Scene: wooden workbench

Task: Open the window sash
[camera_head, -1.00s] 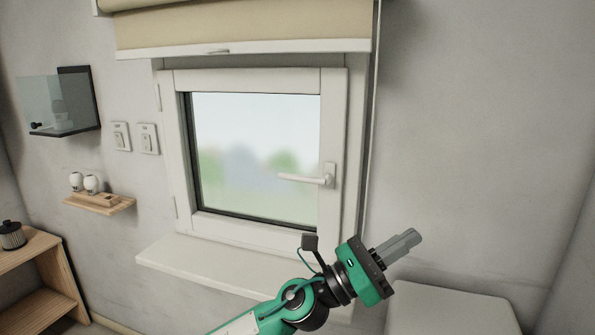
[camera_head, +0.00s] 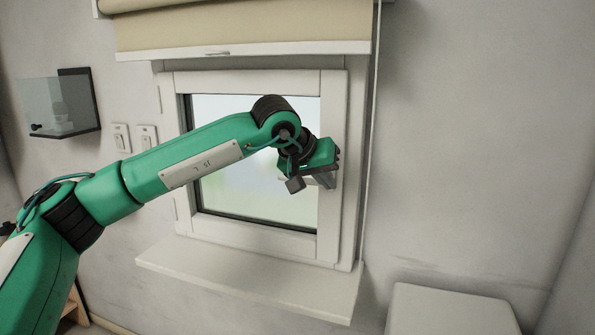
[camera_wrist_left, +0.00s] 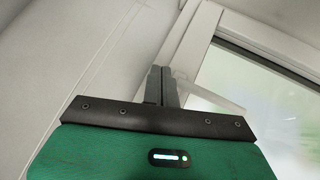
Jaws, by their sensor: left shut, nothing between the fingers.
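The white window sash (camera_head: 333,110) sits in its frame in the wall and looks closed or nearly so. Its glass is partly covered by my left arm in the head view. The white handle (camera_wrist_left: 215,97) lies sideways beside my fingers in the left wrist view; in the head view my gripper mostly hides it. My left gripper (camera_head: 328,180) is at the sash's right stile by the handle. Its grey fingers, also in the left wrist view (camera_wrist_left: 161,86), are shut together with nothing between them. Whether they touch the handle or sash, I cannot tell. My right gripper is out of view.
A sill (camera_head: 250,280) juts out below the window. A beige blind (camera_head: 240,25) hangs above it. A glass-fronted wall box (camera_head: 55,105) and switches (camera_head: 122,137) are on the left wall. A white box-like surface (camera_head: 450,310) stands at lower right. The wall right of the window is clear.

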